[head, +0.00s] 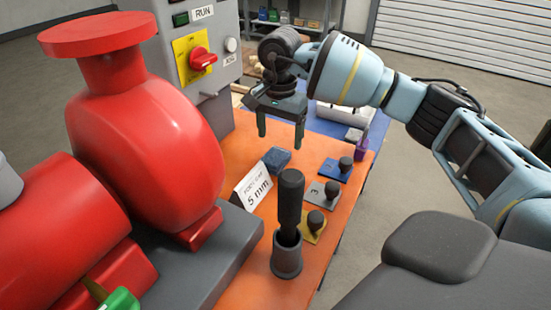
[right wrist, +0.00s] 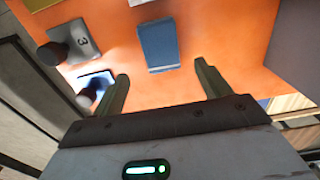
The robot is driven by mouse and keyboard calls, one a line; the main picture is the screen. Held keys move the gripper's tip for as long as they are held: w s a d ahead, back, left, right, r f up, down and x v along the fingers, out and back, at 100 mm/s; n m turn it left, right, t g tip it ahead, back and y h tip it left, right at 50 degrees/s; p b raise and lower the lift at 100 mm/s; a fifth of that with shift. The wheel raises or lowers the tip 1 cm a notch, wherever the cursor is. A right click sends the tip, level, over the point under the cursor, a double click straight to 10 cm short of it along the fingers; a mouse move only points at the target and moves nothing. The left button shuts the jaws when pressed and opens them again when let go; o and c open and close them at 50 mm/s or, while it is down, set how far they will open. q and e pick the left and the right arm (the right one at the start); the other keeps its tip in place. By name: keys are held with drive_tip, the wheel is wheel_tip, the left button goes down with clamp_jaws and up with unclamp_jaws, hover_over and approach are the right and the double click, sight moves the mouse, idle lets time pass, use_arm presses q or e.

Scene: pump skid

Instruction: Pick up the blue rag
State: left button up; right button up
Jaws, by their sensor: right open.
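The blue rag (head: 277,160) is a small folded dark blue block lying flat on the orange bench top (head: 240,150). It stands beside the white "5 mm" card in the head view. My right gripper (head: 281,133) is open and empty, above the rag and toward its far side, with its fingers pointing down. In the right wrist view the rag (right wrist: 158,45) lies ahead of the open fingers (right wrist: 161,72), roughly centred between them and apart from both. My left gripper is not in view.
A white "5 mm" card (head: 252,188) stands close to the rag. Black-knobbed blue (head: 331,173), grey and yellow plates line the right side. A dark cylinder in a cup (head: 288,235) stands nearer. The red pump (head: 140,130) and control box (head: 200,45) bound the left.

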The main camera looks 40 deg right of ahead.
sight(276, 154)
drive_tip(key=shift+a+f, duration=0.15)
drive_tip(key=shift+f, duration=0.75)
drive_tip(key=shift+a+f, duration=0.2)
drive_tip(key=shift+f, duration=0.7)
drive_tip(key=shift+a+f, duration=0.15)
drive_tip(key=shift+f, duration=0.75)
drive_tip(key=c, duration=1.1)
drive_tip(key=shift+o, duration=0.2)
wheel_tip(276, 154, up, 10)
drive_tip(key=o, duration=0.4)
drive_tip(key=c, duration=0.3)
